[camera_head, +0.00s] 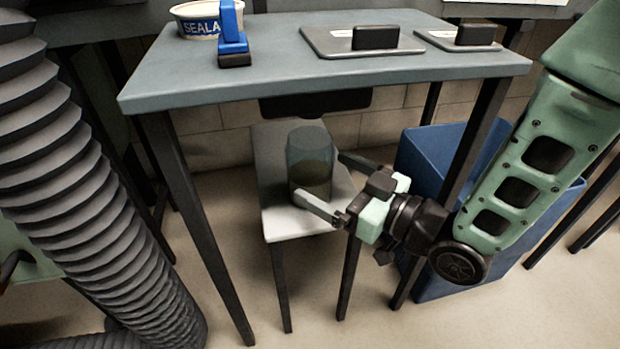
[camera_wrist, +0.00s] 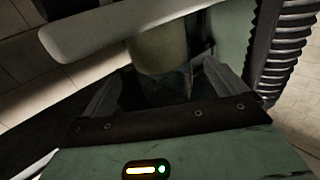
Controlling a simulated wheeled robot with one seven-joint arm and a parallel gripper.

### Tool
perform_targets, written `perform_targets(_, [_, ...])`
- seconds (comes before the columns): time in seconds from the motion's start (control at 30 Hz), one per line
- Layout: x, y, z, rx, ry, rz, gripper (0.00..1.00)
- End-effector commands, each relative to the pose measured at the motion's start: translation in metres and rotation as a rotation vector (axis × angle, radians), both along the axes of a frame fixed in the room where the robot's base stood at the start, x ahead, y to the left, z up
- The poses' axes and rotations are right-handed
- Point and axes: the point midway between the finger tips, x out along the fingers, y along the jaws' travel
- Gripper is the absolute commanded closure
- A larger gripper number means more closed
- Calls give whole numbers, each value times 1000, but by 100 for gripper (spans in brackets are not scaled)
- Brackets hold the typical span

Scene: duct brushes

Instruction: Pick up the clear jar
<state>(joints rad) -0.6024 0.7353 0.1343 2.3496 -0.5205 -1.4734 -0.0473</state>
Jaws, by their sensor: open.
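The clear jar (camera_head: 308,150) stands upright on a small pale table under the grey workbench. It is see-through, with a darker, murky lower part. My gripper (camera_head: 320,177) reaches in from the right at the jar's height, its two fingers spread. One finger lies across the jar's near lower side, the other toward its far right side. In the wrist view the jar (camera_wrist: 158,55) shows dimly between the fingers of my gripper (camera_wrist: 160,85). I cannot tell whether either finger touches it.
A blue bin (camera_head: 425,150) stands right; a ribbed duct (camera_head: 90,190) is left.

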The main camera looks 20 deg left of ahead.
Motion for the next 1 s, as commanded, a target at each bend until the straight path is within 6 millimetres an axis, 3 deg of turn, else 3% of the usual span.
perform_targets(0.1, [3,19,-8,2,-3,4,4])
perform_targets(0.27, [10,37,-6,1,-3,3,4])
perform_targets(0.57, [12,42,-4,0,0,1,4])
perform_targets(0.77, [12,41,-4,0,0,1,55])
perform_targets(1.0, [12,41,-3,0,0,1,55])
